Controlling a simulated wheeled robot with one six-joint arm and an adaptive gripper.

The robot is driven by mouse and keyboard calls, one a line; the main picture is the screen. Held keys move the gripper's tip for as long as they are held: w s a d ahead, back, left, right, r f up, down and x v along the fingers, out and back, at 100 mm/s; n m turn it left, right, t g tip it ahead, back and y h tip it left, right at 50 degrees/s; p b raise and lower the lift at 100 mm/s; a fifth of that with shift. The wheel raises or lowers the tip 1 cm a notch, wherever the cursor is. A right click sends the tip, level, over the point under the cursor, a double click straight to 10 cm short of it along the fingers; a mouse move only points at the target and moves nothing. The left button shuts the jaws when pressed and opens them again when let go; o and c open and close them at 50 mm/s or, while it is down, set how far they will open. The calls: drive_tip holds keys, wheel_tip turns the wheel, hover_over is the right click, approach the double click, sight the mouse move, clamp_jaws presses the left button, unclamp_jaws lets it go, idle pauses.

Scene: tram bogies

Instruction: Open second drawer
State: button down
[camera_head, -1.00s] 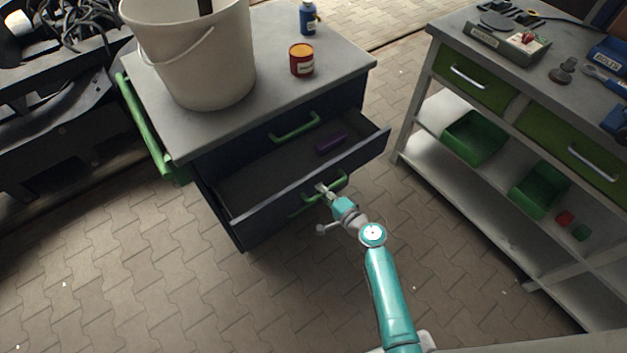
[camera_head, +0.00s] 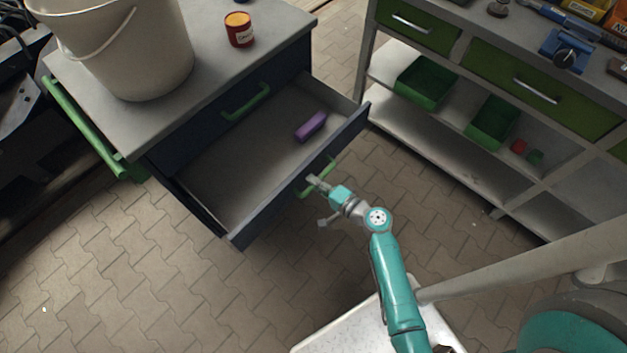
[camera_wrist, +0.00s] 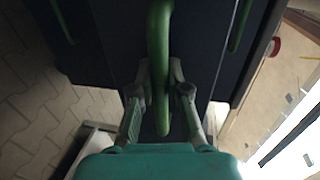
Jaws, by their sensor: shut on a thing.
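The dark blue cabinet has an upper drawer with a green handle (camera_head: 246,102), which is closed. The second drawer (camera_head: 236,177) below it stands pulled out, its grey inside showing. A purple block (camera_head: 311,126) lies in it toward the right end. My gripper (camera_head: 313,184) is at the green handle (camera_head: 329,166) on the second drawer's front. In the wrist view, the two fingers of my gripper (camera_wrist: 158,95) sit on either side of the green handle bar (camera_wrist: 160,45) and are shut on it.
A white bucket (camera_head: 128,50) and a red tin (camera_head: 239,30) stand on the cabinet top. A green rail (camera_head: 82,125) runs along the cabinet's left side. A workbench with green drawers (camera_head: 540,88) and green bins (camera_head: 493,122) stands to the right. The paved floor in front is clear.

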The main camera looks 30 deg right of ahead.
drive_tip(key=c, duration=1.1)
unclamp_jaws()
drive_tip(key=shift+c, duration=0.2)
drive_tip(key=shift+s+d, duration=0.1)
drive_tip(key=v, duration=1.1)
drive_tip(key=shift+s, duration=0.4)
drive_tip(key=shift+d, duration=0.1)
